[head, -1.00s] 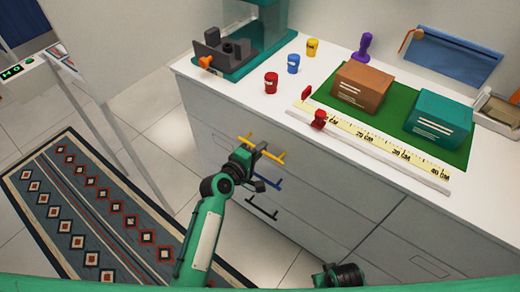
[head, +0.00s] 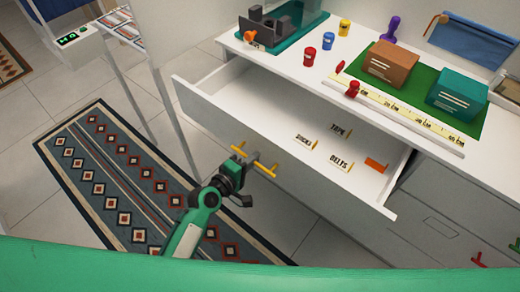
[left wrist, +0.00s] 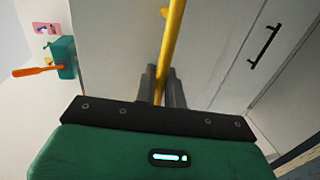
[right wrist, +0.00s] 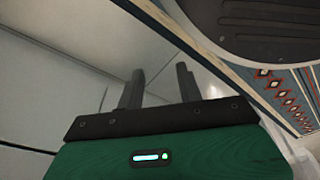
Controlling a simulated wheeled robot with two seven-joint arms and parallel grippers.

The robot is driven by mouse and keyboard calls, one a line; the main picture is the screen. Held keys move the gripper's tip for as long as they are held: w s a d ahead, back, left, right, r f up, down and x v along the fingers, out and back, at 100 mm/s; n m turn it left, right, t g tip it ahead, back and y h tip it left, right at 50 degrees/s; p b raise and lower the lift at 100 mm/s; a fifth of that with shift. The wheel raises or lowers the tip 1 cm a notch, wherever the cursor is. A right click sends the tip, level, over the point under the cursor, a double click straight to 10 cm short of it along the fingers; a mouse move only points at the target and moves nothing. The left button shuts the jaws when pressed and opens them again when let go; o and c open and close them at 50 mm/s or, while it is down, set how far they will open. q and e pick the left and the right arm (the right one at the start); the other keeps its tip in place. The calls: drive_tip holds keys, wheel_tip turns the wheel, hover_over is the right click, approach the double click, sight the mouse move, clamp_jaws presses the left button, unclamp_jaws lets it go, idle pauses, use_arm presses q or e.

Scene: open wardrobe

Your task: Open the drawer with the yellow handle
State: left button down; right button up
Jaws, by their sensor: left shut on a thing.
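The top drawer (head: 290,130) of the white cabinet is pulled far out, and its inside shows. Its yellow handle (head: 268,168) is on the drawer front. My left gripper (head: 244,170) is shut on this handle. In the left wrist view the yellow handle (left wrist: 173,42) runs between the two fingers (left wrist: 161,88). My right gripper (right wrist: 160,88) shows only in the right wrist view, with its fingers apart and nothing between them.
The drawer holds label cards (head: 341,130) and an orange piece (head: 376,165). The countertop (head: 268,60) carries cups, boxes and a ruler (head: 405,118). A patterned rug (head: 130,185) lies on the floor at left. Red and green handles show at lower right.

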use_arm(q)
drive_tip(key=f+v, duration=0.2)
drive_tip(key=v, duration=0.9)
drive_tip(key=shift+s+a, duration=0.3)
drive_tip(key=shift+s, duration=0.05)
use_arm(e)
drive_tip(key=shift+a+r, duration=0.3)
drive_tip(key=shift+r, duration=0.1)
use_arm(q)
drive_tip(key=c, duration=1.6)
unclamp_jaws()
